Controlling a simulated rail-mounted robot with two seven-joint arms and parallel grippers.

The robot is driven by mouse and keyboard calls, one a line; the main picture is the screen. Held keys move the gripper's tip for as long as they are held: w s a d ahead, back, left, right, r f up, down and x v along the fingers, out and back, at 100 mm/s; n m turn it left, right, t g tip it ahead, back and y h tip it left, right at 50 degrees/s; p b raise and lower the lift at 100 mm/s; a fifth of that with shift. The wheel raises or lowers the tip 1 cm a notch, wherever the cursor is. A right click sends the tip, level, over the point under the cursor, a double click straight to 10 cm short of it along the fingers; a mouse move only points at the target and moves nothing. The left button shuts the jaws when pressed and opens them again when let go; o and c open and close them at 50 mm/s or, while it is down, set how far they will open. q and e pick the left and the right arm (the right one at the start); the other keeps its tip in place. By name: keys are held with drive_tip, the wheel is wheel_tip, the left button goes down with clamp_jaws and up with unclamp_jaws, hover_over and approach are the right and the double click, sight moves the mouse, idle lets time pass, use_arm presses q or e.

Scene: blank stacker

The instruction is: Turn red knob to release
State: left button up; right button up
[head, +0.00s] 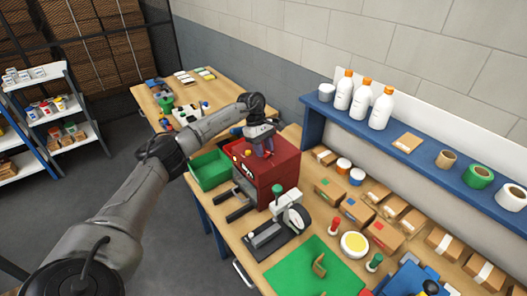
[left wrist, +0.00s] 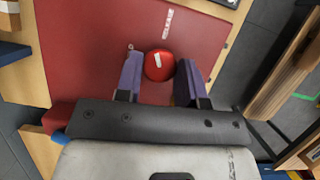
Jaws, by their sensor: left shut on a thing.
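The red stacker box (head: 283,172) stands on the wooden table in the middle of the head view. Its flat red top (left wrist: 90,40) fills much of the left wrist view. The red knob (left wrist: 159,65), round with a small white label, sits on that top. My left gripper (head: 264,151) reaches down over the box from above. In the head view the gripper largely hides the knob. My right gripper is in neither view.
A green bin (head: 210,170) stands left of the box. A black-and-grey press (head: 275,238) and a green mat (head: 315,270) lie in front. Cardboard boxes and a blue shelf (head: 400,136) with bottles line the wall on the right.

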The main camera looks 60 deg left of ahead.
use_arm(q)
drive_tip(key=m+g+b, duration=0.1)
drive_tip(key=m+g, duration=0.1)
drive_tip(key=m, duration=0.3)
drive_tip(key=shift+w, duration=0.15)
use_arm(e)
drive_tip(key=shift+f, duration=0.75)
use_arm(q)
drive_tip(key=shift+m, duration=0.3)
drive_tip(key=o, duration=0.9)
